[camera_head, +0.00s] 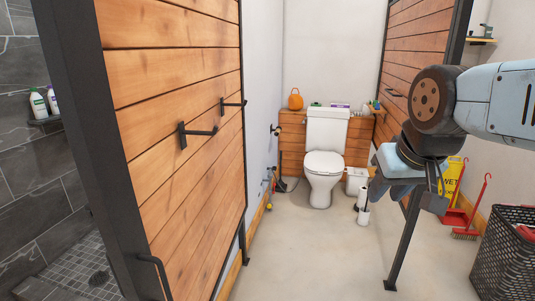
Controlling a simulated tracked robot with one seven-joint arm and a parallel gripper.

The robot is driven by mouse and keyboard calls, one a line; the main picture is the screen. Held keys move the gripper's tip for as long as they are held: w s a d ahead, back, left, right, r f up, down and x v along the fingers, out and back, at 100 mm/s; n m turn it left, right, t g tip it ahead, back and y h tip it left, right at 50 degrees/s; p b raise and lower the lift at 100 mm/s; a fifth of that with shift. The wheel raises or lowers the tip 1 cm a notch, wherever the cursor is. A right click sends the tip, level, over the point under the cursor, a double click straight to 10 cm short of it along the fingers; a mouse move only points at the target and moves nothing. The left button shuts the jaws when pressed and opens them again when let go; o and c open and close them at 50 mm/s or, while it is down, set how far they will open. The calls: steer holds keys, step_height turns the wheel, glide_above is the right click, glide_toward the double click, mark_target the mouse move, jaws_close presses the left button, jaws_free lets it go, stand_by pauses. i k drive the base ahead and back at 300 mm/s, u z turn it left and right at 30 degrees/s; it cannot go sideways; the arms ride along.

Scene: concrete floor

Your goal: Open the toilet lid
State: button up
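The white toilet (322,185) stands at the back of a narrow stall, facing me. Its lid (324,162) lies flat and closed on the bowl. The tank (327,127) rises behind it against a wooden panel. My gripper (392,172) is at the right, on the end of my blue and black arm, in the foreground. It is well apart from the toilet, to the right of and nearer than the lid. Its fingers are seen at an angle, partly covered by the wrist, so their opening is unclear.
A wooden partition (185,120) stands on the left, another (415,40) on the right with a black post. A white bin (356,181) and paper rolls (363,216) stand right of the toilet. A dark basket (507,255) is at lower right. The middle floor (305,255) is clear.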

mark_target(329, 162)
steer(key=u, duration=0.1)
steer(key=i, duration=2.3)
steer(key=z, duration=0.7)
steer(key=i, duration=1.35)
steer(key=z, duration=0.45)
